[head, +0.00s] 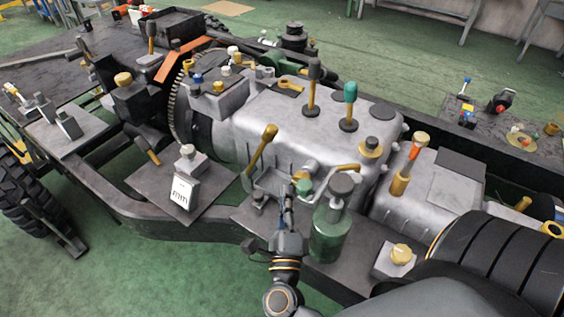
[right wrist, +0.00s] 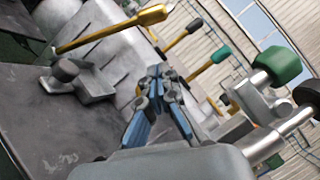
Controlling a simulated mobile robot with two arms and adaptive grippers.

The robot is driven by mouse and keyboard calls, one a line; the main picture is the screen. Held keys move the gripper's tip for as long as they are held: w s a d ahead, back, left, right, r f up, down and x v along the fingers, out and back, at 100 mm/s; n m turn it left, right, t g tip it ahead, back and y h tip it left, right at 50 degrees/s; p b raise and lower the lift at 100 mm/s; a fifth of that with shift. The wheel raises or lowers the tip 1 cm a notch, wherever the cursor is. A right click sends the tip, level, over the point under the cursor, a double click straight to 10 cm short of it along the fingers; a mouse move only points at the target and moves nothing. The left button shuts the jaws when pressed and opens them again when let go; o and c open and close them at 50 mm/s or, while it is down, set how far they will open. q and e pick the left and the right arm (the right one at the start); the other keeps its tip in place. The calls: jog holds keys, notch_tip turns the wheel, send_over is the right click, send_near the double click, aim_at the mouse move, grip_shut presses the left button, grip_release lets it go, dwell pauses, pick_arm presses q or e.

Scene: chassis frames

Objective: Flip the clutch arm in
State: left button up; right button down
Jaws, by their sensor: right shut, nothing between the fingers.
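A yellow-handled lever, which looks like the clutch arm (head: 261,149), slants up and to the right along the near side of the grey gearbox (head: 255,118). In the right wrist view the yellow lever (right wrist: 118,30) runs across the upper left, above a grey bracket with a dark round knob (right wrist: 66,70). My right gripper (head: 289,192) is below the lever, near the gearbox's lower side, with the lever apart from its fingers. Its fingers (right wrist: 158,74) are shut and empty. My left gripper is not in view.
A green bottle (head: 329,228) stands just right of my right gripper. A green-capped metal fitting (right wrist: 275,66) is close on the right in the wrist view. Black-knobbed (head: 313,85) and teal-knobbed (head: 349,103) levers rise from the gearbox top.

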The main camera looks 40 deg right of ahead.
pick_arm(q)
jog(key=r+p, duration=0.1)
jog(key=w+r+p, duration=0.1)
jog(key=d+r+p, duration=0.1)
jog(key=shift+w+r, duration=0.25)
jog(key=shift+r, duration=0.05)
pick_arm(e)
jog(key=w+a+r+x, duration=0.1)
jog(key=a+x, duration=0.1)
jog(key=x, duration=0.9)
jog(key=shift+w, duration=0.5)
jog(key=shift+d+r, duration=0.1)
